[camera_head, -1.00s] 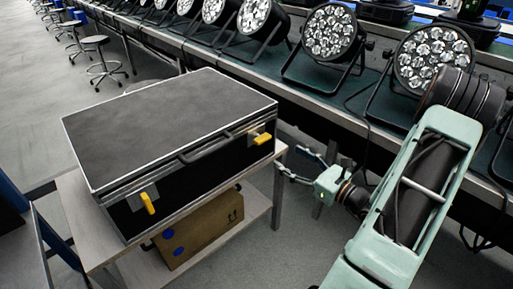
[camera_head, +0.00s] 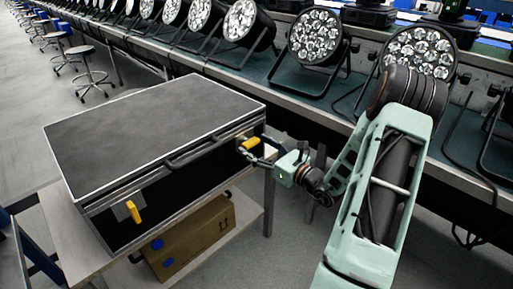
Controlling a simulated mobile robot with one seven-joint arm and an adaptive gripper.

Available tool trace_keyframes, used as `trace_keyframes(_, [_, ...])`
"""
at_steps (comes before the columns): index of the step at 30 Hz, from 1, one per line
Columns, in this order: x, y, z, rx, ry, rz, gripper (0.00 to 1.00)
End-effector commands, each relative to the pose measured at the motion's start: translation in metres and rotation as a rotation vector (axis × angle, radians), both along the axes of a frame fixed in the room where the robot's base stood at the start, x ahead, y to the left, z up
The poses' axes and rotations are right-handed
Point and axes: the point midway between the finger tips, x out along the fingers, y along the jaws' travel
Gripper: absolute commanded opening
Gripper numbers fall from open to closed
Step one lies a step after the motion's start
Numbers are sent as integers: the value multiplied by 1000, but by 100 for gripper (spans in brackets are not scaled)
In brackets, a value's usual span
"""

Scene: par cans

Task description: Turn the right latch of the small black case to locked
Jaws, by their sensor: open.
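The small black case (camera_head: 150,128) lies closed on a table, its front facing toward me and to the right. Its right latch is a yellow tab (camera_head: 250,143) near the right end of the front, lying roughly along the seam. Its left latch is another yellow tab (camera_head: 134,212), hanging steeply down. My gripper (camera_head: 250,156) is open, with its fingers at the right latch, close to or around the tab. I cannot tell whether they touch it. The fingers overlap the latch area and partly hide it.
The case stands on a light table (camera_head: 60,235) with a cardboard box (camera_head: 190,240) on its lower shelf. A long bench (camera_head: 285,95) with several par cans (camera_head: 315,33) runs behind and to the right. Stools (camera_head: 85,70) stand at the far left. Floor between table and bench is open.

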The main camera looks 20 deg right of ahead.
Motion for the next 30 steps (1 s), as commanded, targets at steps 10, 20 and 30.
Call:
trace_keyframes(10, [0,0,0,0,0,0,41])
trace_keyframes(20, [0,0,0,5,3,0,22])
trace_keyframes(30, [-1,0,4,132,49,0,22])
